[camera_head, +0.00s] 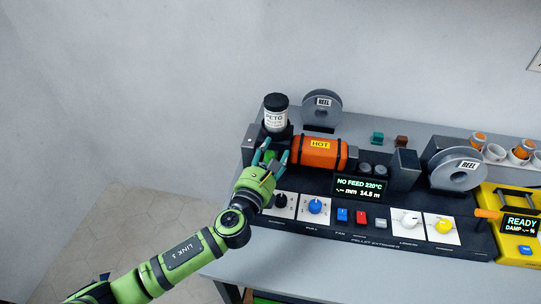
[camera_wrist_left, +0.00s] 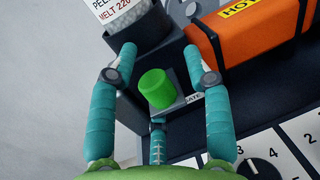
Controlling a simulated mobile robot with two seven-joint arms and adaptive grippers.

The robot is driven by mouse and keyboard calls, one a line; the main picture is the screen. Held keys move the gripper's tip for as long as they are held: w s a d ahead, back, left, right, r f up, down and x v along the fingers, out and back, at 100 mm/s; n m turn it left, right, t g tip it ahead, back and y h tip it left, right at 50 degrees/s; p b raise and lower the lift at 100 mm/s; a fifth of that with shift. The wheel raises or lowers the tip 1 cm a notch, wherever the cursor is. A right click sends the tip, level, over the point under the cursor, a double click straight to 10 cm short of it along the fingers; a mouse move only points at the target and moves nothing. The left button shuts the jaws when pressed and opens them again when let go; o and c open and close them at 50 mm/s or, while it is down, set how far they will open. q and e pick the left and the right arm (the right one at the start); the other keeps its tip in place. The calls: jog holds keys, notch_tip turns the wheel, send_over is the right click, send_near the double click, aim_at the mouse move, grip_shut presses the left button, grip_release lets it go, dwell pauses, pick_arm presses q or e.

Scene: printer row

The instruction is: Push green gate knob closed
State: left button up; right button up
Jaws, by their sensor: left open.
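The green gate knob (camera_wrist_left: 157,89) is a short green cylinder on the dark block below the pellet hopper. In the left wrist view it sits between the spread teal fingers of my left gripper (camera_wrist_left: 160,88), with space on both sides. A label ending in "ATE" shows beside it, partly hidden by a finger. In the head view the left gripper (camera_head: 271,156) is at the block's front, and a bit of the green knob (camera_head: 271,157) shows between the fingers. Whether any finger touches the knob I cannot tell. My right gripper is not in view.
An orange "HOT" barrel (camera_head: 318,153) lies just right of the gripper. The panel in front carries a black dial (camera_head: 280,201), a blue dial (camera_head: 315,206) and several buttons.

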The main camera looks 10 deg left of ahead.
pick_arm(q)
jog(key=shift+a+f, duration=0.1)
jog(key=shift+a, duration=0.1)
jog(key=shift+s, duration=0.3)
jog(key=s, duration=0.3)
jog(key=s+a, duration=0.1)
jog(key=s, duration=0.3)
jog(key=s+a, duration=0.1)
jog(key=s, duration=0.3)
jog(key=shift+s, duration=0.2)
